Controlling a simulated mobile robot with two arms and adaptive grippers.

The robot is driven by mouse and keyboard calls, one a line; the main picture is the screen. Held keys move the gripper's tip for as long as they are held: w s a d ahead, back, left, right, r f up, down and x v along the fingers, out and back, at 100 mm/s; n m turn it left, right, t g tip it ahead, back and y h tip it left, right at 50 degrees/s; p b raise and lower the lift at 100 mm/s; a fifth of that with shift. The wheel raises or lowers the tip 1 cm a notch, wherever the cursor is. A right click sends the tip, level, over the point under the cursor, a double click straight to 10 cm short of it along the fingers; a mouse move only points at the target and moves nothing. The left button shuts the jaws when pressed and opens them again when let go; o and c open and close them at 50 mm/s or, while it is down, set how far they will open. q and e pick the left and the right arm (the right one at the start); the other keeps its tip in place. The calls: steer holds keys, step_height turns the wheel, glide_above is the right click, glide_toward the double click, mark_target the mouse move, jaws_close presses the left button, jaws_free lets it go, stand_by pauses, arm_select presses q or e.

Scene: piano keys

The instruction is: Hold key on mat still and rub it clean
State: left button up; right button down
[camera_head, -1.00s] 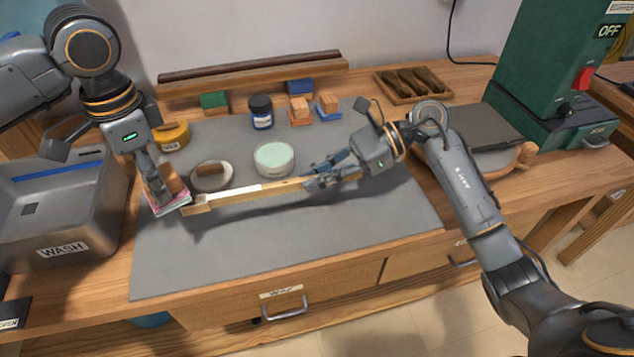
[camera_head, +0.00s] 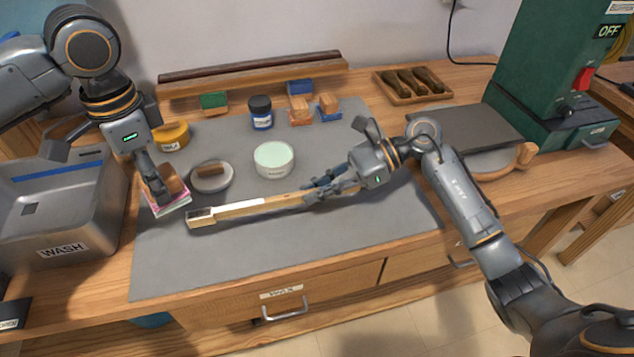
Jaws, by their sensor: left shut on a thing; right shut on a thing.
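The key (camera_head: 240,209) is a long pale wooden stick with a white top strip and a darker left end. It lies on or just above the grey mat (camera_head: 290,245). My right gripper (camera_head: 318,191) is shut on the key near its right end. My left gripper (camera_head: 161,187) is shut on a brown wooden block (camera_head: 176,188) with a pink and white pad (camera_head: 172,208) underneath. The pad is low over the mat's left edge, just beyond the key's left end. I cannot tell if pad and key touch.
A round dish with a brown block (camera_head: 212,177), a pale green tin (camera_head: 274,160), a yellow tin (camera_head: 172,137) and a dark blue jar (camera_head: 261,113) stand behind the key. A grey wash basin (camera_head: 65,205) is at left. The front of the mat is clear.

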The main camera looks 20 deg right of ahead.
mark_target(209, 213)
steer(key=shift+f, duration=2.95)
steer(key=shift+f, duration=0.25)
arm_select(q)
steer(key=shift+d+f, duration=1.5)
steer(key=shift+f, duration=0.25)
steer(key=shift+d+f, duration=1.5)
steer(key=shift+f, duration=0.2)
steer(key=shift+f, duration=1.85)
steer(key=shift+f, duration=0.7)
steer(key=shift+a, duration=0.15)
